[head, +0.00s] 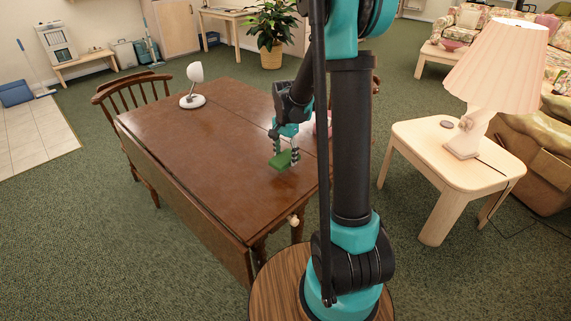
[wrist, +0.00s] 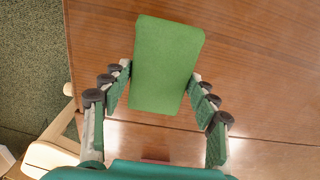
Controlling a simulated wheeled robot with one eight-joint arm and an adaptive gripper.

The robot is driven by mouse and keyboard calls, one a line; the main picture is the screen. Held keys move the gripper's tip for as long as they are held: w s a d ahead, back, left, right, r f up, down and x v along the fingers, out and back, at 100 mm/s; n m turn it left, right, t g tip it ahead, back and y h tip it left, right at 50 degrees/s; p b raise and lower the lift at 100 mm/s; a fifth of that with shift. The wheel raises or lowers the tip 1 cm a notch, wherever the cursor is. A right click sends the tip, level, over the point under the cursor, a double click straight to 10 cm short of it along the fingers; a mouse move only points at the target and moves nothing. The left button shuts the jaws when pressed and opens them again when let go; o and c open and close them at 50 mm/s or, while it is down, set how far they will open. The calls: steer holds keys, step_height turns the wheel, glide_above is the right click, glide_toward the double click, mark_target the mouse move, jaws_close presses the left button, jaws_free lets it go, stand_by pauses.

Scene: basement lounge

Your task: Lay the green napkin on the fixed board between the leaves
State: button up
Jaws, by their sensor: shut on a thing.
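The green napkin (head: 281,161) is a flat folded block. My gripper (head: 286,154) is shut on it, with one finger on each long side in the wrist view. The napkin (wrist: 166,62) is over the brown wooden table (head: 180,135), near its right end in the head view. I cannot tell whether it touches the top. In the wrist view a seam between boards (wrist: 270,140) crosses the table below the napkin. In the head view a leaf (head: 185,200) hangs down along the table's near left side.
A small white lamp (head: 193,88) stands at the table's far left corner. A wooden chair (head: 133,92) stands at the far left side. A side table (head: 455,155) with a pleated lamp (head: 497,70) is at the right.

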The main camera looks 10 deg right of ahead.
mark_target(286, 163)
steer(key=shift+f, duration=2)
steer(key=shift+f, duration=0.15)
steer(key=o, duration=1)
steer(key=shift+o, duration=0.2)
